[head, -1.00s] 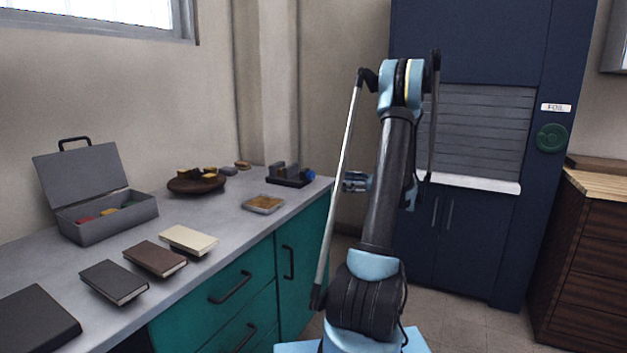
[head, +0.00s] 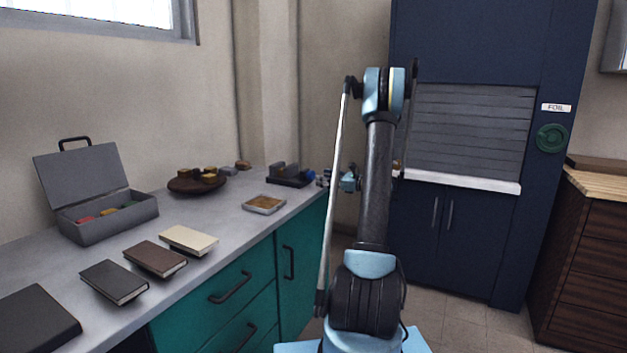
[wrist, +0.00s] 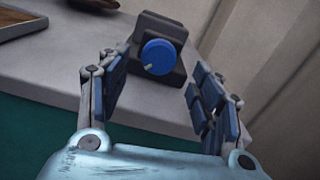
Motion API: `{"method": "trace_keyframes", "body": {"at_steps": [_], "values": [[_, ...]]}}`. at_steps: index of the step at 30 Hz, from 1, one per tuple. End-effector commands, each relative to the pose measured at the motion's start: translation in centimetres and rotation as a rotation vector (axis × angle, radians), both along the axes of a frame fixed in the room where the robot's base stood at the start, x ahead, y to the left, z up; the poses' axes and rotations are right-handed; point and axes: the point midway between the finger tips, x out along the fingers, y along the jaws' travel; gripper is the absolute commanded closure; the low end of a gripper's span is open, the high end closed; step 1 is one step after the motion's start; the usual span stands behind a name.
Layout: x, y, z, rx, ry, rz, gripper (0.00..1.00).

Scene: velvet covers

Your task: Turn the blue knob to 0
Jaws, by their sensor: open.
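The blue knob (wrist: 159,57) is on the front of a dark device (wrist: 150,27) on the counter. In the wrist view a small pale pointer mark shows at the knob's lower left; no numbers can be read. In the head view the knob (head: 310,175) is small, at the right end of the dark device (head: 286,176). My gripper (wrist: 155,95) is open and empty, with its blue-padded fingers on either side of the view and the knob ahead between them, apart from both. In the head view only part of the gripper (head: 324,179) shows, near the knob.
The grey counter (head: 225,215) holds a shallow tray (head: 264,204), a round dark dish (head: 197,185), an open grey toolbox (head: 105,215) and several books. Teal cabinet doors are below the counter edge. A wall stands behind the dark device.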

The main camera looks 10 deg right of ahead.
Motion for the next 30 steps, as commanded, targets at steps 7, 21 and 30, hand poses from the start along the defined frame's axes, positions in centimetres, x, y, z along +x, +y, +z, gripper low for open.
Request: {"method": "trace_keyframes", "body": {"at_steps": [7, 21, 30], "values": [[2.2, 3.1, 0.0, 0.000, 0.000, 0.002, 0.41], [3.2, 4.4, 0.0, 0.000, 0.000, 0.000, 0.41], [3.2, 4.3, 0.0, 0.000, 0.000, 0.000, 0.85]]}}
